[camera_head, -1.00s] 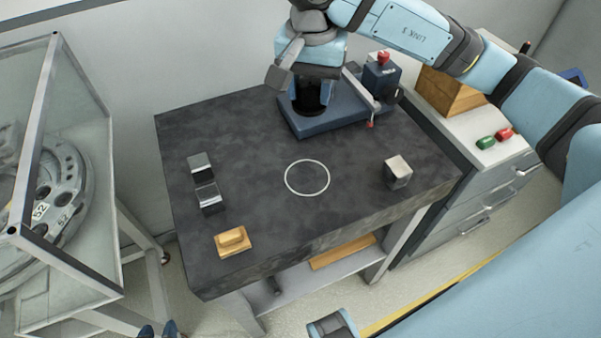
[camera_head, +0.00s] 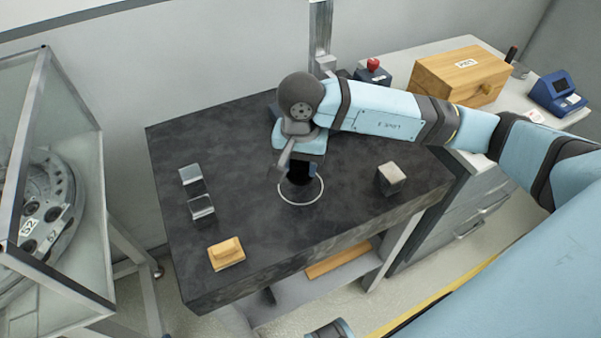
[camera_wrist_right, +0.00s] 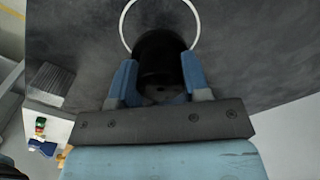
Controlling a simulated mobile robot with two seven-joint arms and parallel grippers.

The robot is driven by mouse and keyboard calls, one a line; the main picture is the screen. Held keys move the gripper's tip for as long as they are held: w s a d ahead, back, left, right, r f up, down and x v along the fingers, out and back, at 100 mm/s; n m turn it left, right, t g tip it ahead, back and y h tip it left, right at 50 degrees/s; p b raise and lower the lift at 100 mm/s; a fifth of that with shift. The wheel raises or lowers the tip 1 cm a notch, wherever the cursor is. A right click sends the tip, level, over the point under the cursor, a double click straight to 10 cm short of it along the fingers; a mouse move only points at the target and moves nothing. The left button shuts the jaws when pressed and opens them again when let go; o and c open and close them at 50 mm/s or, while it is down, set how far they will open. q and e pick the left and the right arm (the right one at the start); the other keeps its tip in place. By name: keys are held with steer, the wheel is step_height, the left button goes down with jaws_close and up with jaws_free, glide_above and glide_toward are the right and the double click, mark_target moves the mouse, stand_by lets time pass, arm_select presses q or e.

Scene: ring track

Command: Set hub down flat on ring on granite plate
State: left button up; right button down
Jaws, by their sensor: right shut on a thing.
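The hub (camera_wrist_right: 160,62) is a dark, round piece between the fingers of my right gripper (camera_wrist_right: 158,80), which is shut on it. In the head view the hub (camera_head: 299,172) shows as a black cylinder under my right gripper (camera_head: 300,160), over the upper part of the white ring (camera_head: 302,205). The ring is a thin circle on the dark granite plate (camera_head: 240,225). In the right wrist view the ring (camera_wrist_right: 197,20) runs just beyond the hub. I cannot tell whether the hub touches the plate. My left gripper is not clearly visible.
Metal blocks (camera_head: 201,208) and a wooden block (camera_head: 226,254) sit on the plate's left side. A grey metal block (camera_head: 391,178) stands to the right of the ring. A metal column (camera_head: 320,40) rises behind my arm. A wooden box (camera_head: 460,75) stands on the right cabinet.

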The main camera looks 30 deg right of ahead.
mark_target(301, 175)
step_height(301, 175, down, 4)
steer(key=shift+r, duration=0.2)
steer(key=shift+f, duration=0.15)
steer(key=c, duration=0.6)
jaws_free()
steer(key=shift+b, duration=0.3)
step_height(301, 175, up, 12)
steer(key=shift+r+p, duration=0.2)
steer(key=shift+p, duration=0.15)
